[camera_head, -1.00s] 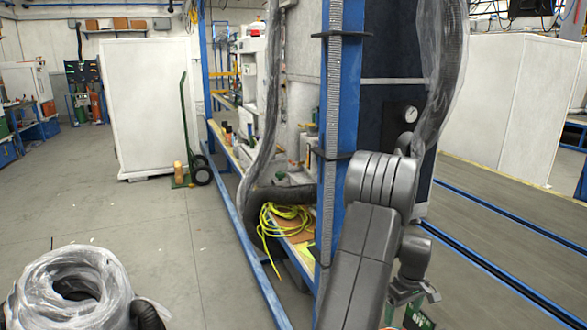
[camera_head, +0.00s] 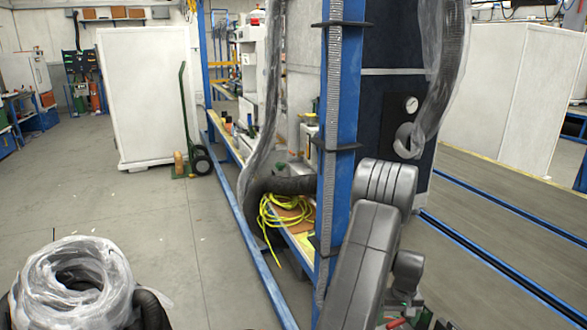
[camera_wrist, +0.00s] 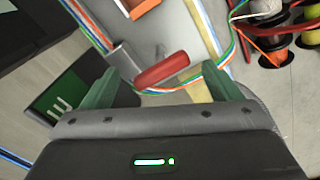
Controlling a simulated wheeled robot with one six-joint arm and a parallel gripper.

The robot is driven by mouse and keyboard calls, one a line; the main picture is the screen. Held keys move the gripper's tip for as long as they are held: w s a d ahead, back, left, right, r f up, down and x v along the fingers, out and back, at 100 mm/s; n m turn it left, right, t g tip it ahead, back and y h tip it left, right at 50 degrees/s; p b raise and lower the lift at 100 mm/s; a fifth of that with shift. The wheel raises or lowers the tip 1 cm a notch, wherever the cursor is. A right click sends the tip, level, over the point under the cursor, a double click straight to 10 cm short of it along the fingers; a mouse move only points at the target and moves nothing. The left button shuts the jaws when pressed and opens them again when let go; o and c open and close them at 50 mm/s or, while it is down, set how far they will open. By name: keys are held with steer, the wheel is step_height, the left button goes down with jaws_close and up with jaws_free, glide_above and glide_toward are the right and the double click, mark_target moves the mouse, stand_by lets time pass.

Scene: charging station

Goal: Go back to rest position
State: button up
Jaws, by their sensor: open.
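My gripper (camera_wrist: 162,76) shows in the wrist view with its two green fingers wide apart. A red rounded bar (camera_wrist: 163,70) appears between the fingertips. It looks beyond them, but I cannot tell how far away it is or whether anything touches it. Nothing is visibly held. In the head view my grey arm reaches down at the lower right, and its end is largely hidden or cut off by the bottom edge.
A blue post (camera_head: 338,150) stands close to my arm. A plastic-wrapped hose (camera_head: 440,85) hangs behind it. A coiled hose (camera_head: 50,300) lies at the lower left. Coloured cables (camera_wrist: 90,30) cross the wrist view. Open floor (camera_head: 110,205) lies at the left.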

steer(key=m+p, duration=0.3)
steer(key=m, duration=0.4)
steer(key=shift+r, duration=0.15)
steer(key=m+p, duration=0.3)
steer(key=m, duration=0.1)
steer(key=shift+m+p, duration=0.4)
steer(key=shift+m, duration=0.3)
steer(key=shift+f, duration=0.2)
